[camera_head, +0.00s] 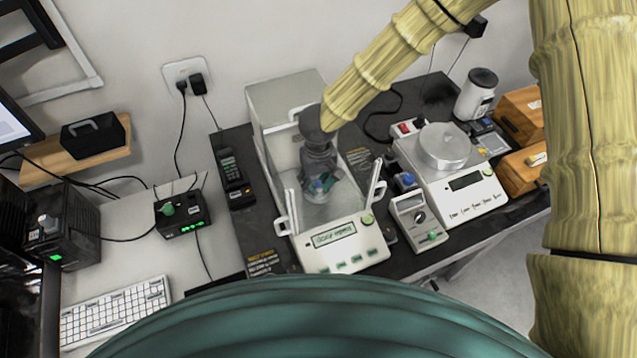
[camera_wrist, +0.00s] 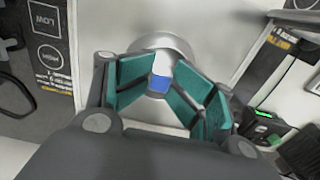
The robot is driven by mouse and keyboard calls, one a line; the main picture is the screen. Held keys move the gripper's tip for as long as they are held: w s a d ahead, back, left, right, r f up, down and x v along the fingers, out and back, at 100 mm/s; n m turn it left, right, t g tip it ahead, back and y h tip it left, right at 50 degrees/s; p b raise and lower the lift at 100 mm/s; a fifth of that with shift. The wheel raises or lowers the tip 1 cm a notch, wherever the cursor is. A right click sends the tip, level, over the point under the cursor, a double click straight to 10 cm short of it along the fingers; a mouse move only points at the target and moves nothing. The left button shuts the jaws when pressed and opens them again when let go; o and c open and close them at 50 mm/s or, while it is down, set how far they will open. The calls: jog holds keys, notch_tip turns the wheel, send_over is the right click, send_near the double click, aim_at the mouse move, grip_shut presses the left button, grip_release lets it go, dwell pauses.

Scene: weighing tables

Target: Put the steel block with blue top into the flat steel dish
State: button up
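The steel block with blue top (camera_wrist: 158,83) shows in the wrist view between the teal fingertips of my gripper (camera_wrist: 164,76). The fingertips are close on both sides of the block; whether they press on it is unclear. A round steel plate (camera_wrist: 180,45) lies behind and below the block; I cannot tell whether the block touches it. In the head view my gripper (camera_head: 321,185) reaches down inside the open chamber of the left balance (camera_head: 341,246) and mostly hides the block. A wide, flat round steel dish (camera_head: 443,146) sits on the right scale.
The chamber's glass walls and upright handles (camera_head: 376,180) stand close around my gripper. A small meter (camera_head: 418,221) and a blue-topped item (camera_head: 406,180) stand between the two scales. A white jar (camera_head: 476,94) and wooden boxes (camera_head: 522,112) stand at the right.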

jog(key=shift+w+r, duration=0.1)
jog(key=shift+r, duration=0.1)
notch_tip(320, 180, up, 13)
jog(key=b, duration=0.2)
jog(key=shift+b, duration=0.35)
jog(key=shift+f, duration=0.1)
